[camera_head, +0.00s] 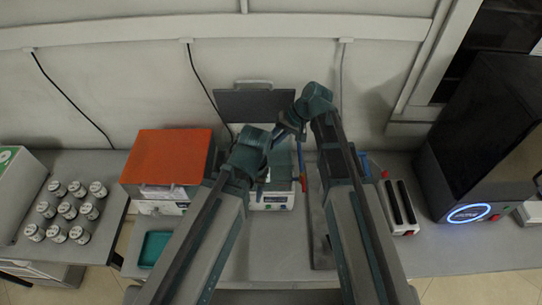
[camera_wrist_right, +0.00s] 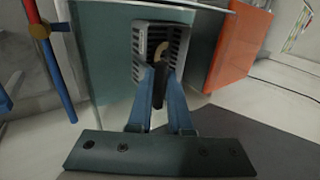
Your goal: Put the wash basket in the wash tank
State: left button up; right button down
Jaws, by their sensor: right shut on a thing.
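The wash tank (camera_head: 270,203) appears to be the white box with a small control panel at the middle of the bench, a dark raised lid (camera_head: 255,106) behind it. My right gripper (camera_head: 287,128) is above the tank. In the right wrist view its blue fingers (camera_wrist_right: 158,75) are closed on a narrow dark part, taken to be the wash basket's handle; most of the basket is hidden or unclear. A teal surface (camera_wrist_right: 105,55) fills the space behind the fingers. My left gripper (camera_head: 262,180) is low in front of the tank; its fingertips are hidden.
An orange-topped box (camera_head: 167,157) stands left of the tank, with a teal tray (camera_head: 155,248) in front. Several capped jars (camera_head: 75,210) stand at far left. A white unit with black slots (camera_head: 400,205) and a dark machine (camera_head: 485,140) are at right.

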notch_tip(320, 180, down, 5)
jog(key=b, duration=0.4)
jog(key=shift+r, duration=0.2)
jog(key=c, duration=0.8)
grip_release()
jog(key=shift+c, duration=0.2)
jog(key=shift+p+v, duration=4.8)
jog(key=shift+v, duration=1.2)
